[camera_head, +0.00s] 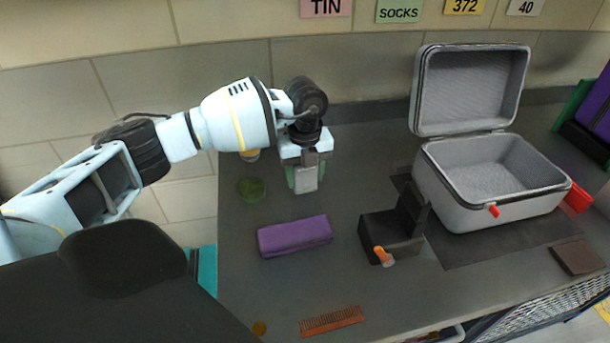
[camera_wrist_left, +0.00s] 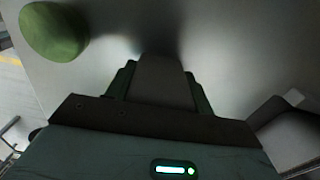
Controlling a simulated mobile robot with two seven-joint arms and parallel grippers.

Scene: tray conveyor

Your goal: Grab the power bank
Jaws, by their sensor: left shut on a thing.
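My left gripper (camera_head: 306,187) points down over the back of the dark counter, left of the open case. It is shut on a small grey block (camera_head: 306,178), which I take to be the power bank. In the left wrist view the block (camera_wrist_left: 162,80) is a dark, flat-faced slab between the two green fingers (camera_wrist_left: 160,92). Its lower end is near the counter; I cannot tell whether it touches. My right gripper is not in view.
An open grey case (camera_head: 480,205) stands at right. A purple pouch (camera_head: 295,236), a black block-like holder with an orange part (camera_head: 392,232), a comb (camera_head: 331,321) and a brown wallet-like square (camera_head: 577,257) lie in front. A green rounded thing (camera_head: 251,189) is left of the gripper, also in the wrist view (camera_wrist_left: 52,32).

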